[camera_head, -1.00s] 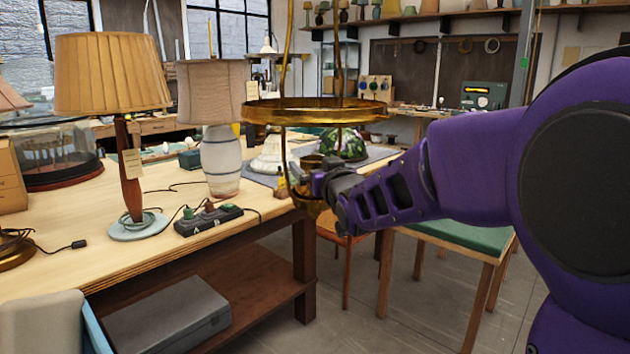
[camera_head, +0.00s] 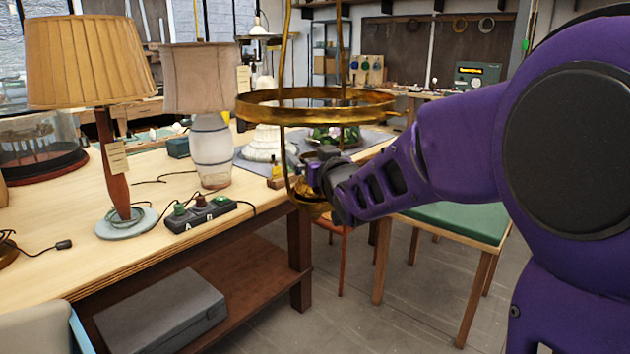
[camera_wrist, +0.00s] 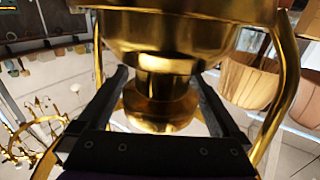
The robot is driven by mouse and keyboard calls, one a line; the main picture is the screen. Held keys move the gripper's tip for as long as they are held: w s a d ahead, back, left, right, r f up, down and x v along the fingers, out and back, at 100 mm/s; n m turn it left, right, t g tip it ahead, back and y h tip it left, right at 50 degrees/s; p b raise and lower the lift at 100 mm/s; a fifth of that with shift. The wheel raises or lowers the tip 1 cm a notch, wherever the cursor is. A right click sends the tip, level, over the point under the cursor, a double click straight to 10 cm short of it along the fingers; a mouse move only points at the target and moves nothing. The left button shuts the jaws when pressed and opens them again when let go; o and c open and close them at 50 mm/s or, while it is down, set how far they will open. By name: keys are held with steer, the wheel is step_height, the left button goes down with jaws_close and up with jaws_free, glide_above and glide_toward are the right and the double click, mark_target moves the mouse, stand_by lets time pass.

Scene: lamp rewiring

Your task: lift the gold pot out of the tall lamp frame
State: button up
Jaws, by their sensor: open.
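The tall lamp frame (camera_head: 315,106) is brass-gold, with a wide ring and upright rods, and hangs or stands in front of the workbench in the head view. My gripper (camera_head: 312,172) reaches in among its rods below the ring. In the wrist view, the gold pot (camera_wrist: 170,30) has a wide body at the top, with a narrower neck and rounded knob below. My gripper (camera_wrist: 162,82) is open, with one finger on each side of the neck. I cannot tell whether the fingers touch it. A curved frame rod (camera_wrist: 285,85) passes close on the right. In the head view my gripper mostly hides the pot.
A pleated-shade lamp (camera_head: 85,62), a lamp with a banded base (camera_head: 212,150) and a black socket strip (camera_head: 200,215) stand on the workbench (camera_head: 75,265) at left. A green-topped table (camera_head: 460,222) is behind my arm. Open floor shows below it.

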steer(key=shift+s, duration=0.1)
steer(key=shift+c, duration=0.6)
jaws_close()
steer(key=shift+r, duration=0.1)
steer(key=shift+r, duration=0.1)
